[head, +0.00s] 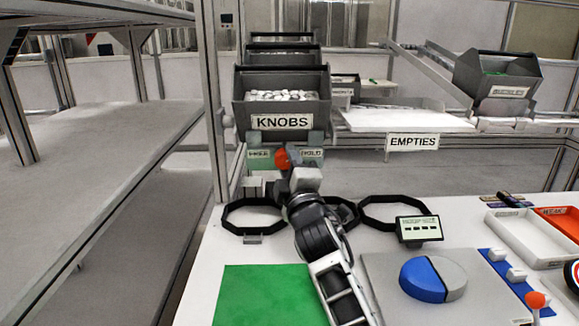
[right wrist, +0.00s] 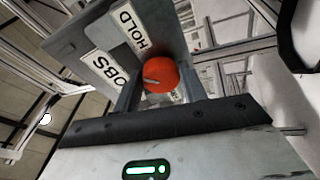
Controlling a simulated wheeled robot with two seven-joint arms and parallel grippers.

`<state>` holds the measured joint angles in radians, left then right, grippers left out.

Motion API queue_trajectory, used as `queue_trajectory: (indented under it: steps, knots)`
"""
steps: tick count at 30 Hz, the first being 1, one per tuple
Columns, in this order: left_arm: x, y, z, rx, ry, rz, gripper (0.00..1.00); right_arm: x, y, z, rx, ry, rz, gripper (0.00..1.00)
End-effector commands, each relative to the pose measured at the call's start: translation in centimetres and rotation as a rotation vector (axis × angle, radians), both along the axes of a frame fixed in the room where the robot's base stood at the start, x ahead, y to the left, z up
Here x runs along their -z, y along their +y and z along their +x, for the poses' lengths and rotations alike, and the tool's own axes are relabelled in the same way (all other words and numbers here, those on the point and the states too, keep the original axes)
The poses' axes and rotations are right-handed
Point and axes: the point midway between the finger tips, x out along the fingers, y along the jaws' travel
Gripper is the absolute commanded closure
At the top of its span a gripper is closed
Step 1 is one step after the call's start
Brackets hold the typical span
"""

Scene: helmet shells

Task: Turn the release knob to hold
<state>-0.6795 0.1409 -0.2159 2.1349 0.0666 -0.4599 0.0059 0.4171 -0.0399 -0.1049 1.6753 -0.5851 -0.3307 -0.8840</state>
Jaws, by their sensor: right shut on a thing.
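The orange-red release knob (head: 282,158) sits below the KNOBS bin, between a label reading FREE (head: 259,154) on the left and a label reading HOLD (head: 312,153) on the right. My right gripper (head: 293,166) is at the knob and partly covers it. In the right wrist view the knob (right wrist: 162,76) sits between the two fingers of my right gripper (right wrist: 160,88), which is shut on it. A short pale mark shows on the knob's face; which label it points to is unclear. The HOLD label (right wrist: 128,25) shows beyond it. My left gripper is not in view.
The KNOBS bin (head: 282,103) full of white pieces stands directly above. Black ring holders (head: 252,216) and a small display (head: 418,229) stand on the white table in front. A green mat (head: 265,295) lies nearer. An EMPTIES shelf (head: 400,120) is at the right.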

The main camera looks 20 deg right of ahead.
Motion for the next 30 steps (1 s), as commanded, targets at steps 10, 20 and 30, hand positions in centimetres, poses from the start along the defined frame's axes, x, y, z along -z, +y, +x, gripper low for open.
queue_trajectory:
  steps: [10,20,30]
  knots:
    - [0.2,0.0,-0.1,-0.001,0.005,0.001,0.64,0.0,0.0,0.0,-0.001,0.001,0.002,0.37]
    - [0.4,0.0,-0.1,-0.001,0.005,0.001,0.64,0.6,0.1,-1.6,0.000,0.002,-0.001,0.37]
    - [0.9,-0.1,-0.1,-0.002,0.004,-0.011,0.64,2.6,0.7,-9.3,-0.001,0.004,0.002,0.37]
